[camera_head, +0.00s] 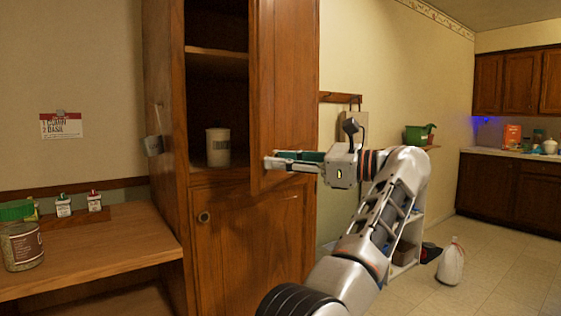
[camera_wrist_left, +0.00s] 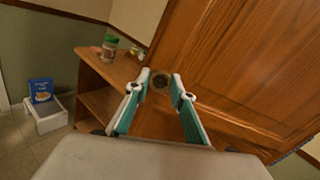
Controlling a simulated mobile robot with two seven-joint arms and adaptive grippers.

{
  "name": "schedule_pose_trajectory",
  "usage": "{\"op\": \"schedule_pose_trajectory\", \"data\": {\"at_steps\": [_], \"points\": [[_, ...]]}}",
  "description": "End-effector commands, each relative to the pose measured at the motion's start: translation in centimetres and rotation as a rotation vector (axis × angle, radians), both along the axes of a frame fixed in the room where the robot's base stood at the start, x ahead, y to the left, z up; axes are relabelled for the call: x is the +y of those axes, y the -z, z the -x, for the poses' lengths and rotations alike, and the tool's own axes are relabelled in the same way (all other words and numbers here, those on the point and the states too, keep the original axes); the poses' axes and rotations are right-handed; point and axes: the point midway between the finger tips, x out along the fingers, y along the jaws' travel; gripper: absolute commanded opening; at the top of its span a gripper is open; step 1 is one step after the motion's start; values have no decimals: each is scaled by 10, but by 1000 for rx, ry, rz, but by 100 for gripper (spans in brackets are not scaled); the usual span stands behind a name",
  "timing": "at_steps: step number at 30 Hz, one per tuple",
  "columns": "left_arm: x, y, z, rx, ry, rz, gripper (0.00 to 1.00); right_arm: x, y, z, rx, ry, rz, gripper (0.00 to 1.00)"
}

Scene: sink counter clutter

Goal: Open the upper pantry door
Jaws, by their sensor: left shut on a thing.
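The upper pantry door (camera_head: 289,80) is brown wood and stands swung out, leaving a dark gap into the upper compartment (camera_head: 217,105). My left gripper (camera_head: 268,162) is at the lower part of this door, fingertips at its left edge, and is shut on it. In the left wrist view my left gripper (camera_wrist_left: 160,88) shows its two fingers apart in front of brown wood, with a round dark knob (camera_wrist_left: 160,80) just past the tips. Exactly which part of the door is held is hard to see. My right gripper is not in view.
Below is a shut lower door (camera_head: 247,240) with a round knob (camera_head: 204,217). A white canister (camera_head: 218,147) stands inside the upper compartment. At left a wooden bench (camera_head: 110,240) holds a jar (camera_head: 21,247).

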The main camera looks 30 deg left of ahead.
Motion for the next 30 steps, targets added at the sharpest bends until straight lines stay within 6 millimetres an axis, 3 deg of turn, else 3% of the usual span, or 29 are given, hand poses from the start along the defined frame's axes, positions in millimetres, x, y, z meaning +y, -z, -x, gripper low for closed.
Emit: {"op": "schedule_pose_trajectory", "data": {"at_steps": [3,4,6,18,30], "points": [[0,1,0,1,0,2,0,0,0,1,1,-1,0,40],[0,1,0,1,0,2,31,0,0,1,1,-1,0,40],[0,1,0,1,0,2,40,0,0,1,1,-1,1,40],[0,-5,0,-1,0,1,40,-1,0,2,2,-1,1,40],[1,-71,0,-2,0,0,40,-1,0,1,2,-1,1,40]]}}
